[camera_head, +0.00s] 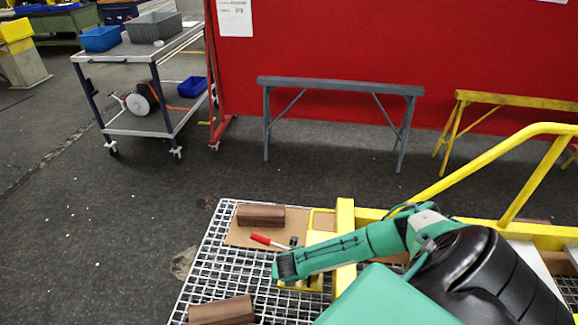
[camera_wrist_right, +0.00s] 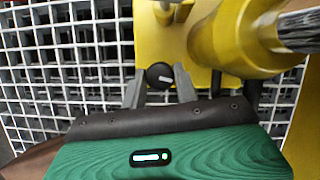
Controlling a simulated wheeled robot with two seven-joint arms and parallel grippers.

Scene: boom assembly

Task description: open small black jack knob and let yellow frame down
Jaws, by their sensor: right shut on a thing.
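The yellow frame (camera_head: 346,217) stands over the white grating at lower right in the head view, with a sloped rail rising to the right. In the wrist view, a yellow plate and thick tube (camera_wrist_right: 230,42) of it fill the upper right. My left gripper is out of view.
On the grating (camera_head: 205,270) are brown blocks (camera_head: 261,215) (camera_head: 221,311), a cardboard sheet and a red-handled tool (camera_head: 268,241) close by my right wrist. Grey (camera_head: 340,86) and yellow trestles stand before a red wall. A cart (camera_head: 140,75) stands at left. The floor between is clear.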

